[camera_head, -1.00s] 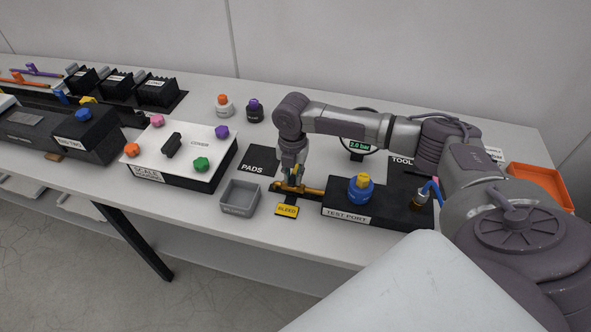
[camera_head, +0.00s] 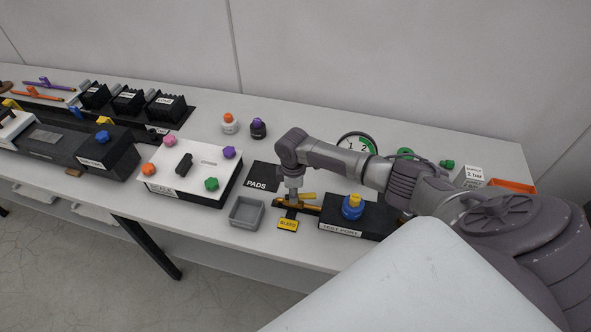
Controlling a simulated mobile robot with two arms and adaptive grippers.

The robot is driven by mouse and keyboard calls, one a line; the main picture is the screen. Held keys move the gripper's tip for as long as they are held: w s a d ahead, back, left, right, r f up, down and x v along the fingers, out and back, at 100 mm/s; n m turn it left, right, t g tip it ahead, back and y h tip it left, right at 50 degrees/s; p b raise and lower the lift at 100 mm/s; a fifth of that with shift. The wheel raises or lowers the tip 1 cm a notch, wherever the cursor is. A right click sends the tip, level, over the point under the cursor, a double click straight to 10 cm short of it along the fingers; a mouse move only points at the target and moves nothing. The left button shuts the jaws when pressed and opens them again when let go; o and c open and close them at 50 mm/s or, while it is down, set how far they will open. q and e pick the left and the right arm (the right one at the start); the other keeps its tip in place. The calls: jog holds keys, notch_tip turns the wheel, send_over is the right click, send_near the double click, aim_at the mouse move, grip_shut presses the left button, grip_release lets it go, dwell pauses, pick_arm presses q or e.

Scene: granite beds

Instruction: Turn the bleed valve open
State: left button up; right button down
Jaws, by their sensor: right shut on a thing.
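The bleed valve (camera_head: 309,209) is a brass-coloured fitting on a black mount at the left of the black test port block, behind the yellow BLEED label (camera_head: 288,225). Its yellow handle (camera_head: 307,196) shows just right of my fingers. My right gripper (camera_head: 292,201) points down over the valve and is shut on the handle; its fingers partly hide the grip. My left gripper is not in view.
The test port block (camera_head: 347,228) carries a blue and yellow fitting (camera_head: 353,207). A grey tray (camera_head: 247,212) stands left of the valve, and a black PADS mat (camera_head: 262,177) lies behind. A round gauge (camera_head: 366,143) stands behind my right arm.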

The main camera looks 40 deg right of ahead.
jog(key=shift+r+m, duration=0.1)
jog(key=shift+m, duration=0.9)
jog(key=c, duration=1.5)
grip_release()
jog(key=shift+m, duration=0.5)
jog(key=shift+o, duration=1.4)
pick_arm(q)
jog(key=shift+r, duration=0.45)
pick_arm(e)
jog(key=shift+r, duration=2.95)
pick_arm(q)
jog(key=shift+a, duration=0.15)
pick_arm(e)
jog(key=shift+r, duration=0.1)
notch_tip(320, 180, up, 12)
